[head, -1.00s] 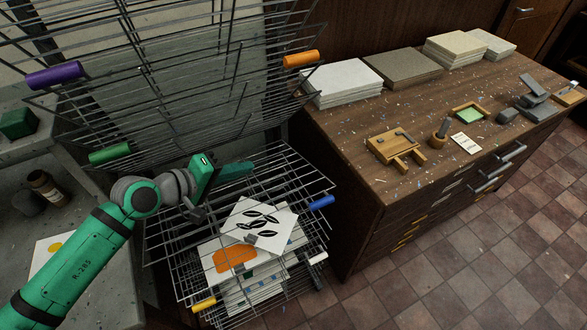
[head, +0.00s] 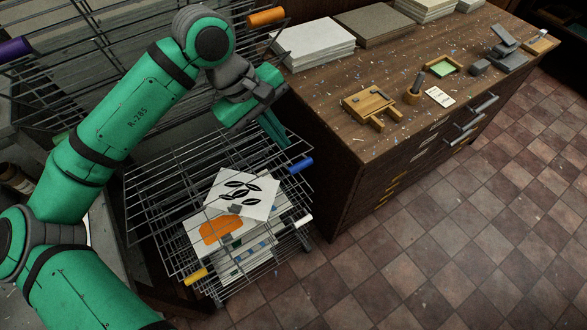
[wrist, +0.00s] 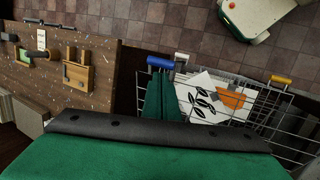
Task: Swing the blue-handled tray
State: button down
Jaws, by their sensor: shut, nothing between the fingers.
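The blue handle (head: 301,165) sits at the right front corner of a wire tray (head: 165,166) that lies flat in the rack. A sheet with black leaf shapes (head: 243,190) shows at this tray; the exact level it rests on is hard to tell. My gripper (head: 277,138) is above the tray's right side, just behind the blue handle, fingers pointing down toward it. In the wrist view the green fingers (wrist: 161,92) are together and empty, their tips close to the blue handle (wrist: 166,62). Whether they touch it cannot be told.
Raised trays with orange (head: 267,17) and purple (head: 14,49) handles stand above. Lower trays have white (head: 304,221) and yellow (head: 196,275) handles. A wooden cabinet (head: 345,180) with paper stacks stands close on the right. The tiled floor (head: 430,265) in front is clear.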

jog(key=shift+x, duration=3.95)
notch_tip(320, 180, down, 12)
jog(key=s+d, duration=0.1)
jog(key=s, duration=0.1)
jog(key=shift+d, duration=0.3)
jog(key=shift+f, duration=0.1)
jog(key=shift+f, duration=0.1)
jog(key=v, duration=0.6)
jog(key=shift+a, duration=0.35)
jog(key=shift+s, duration=0.15)
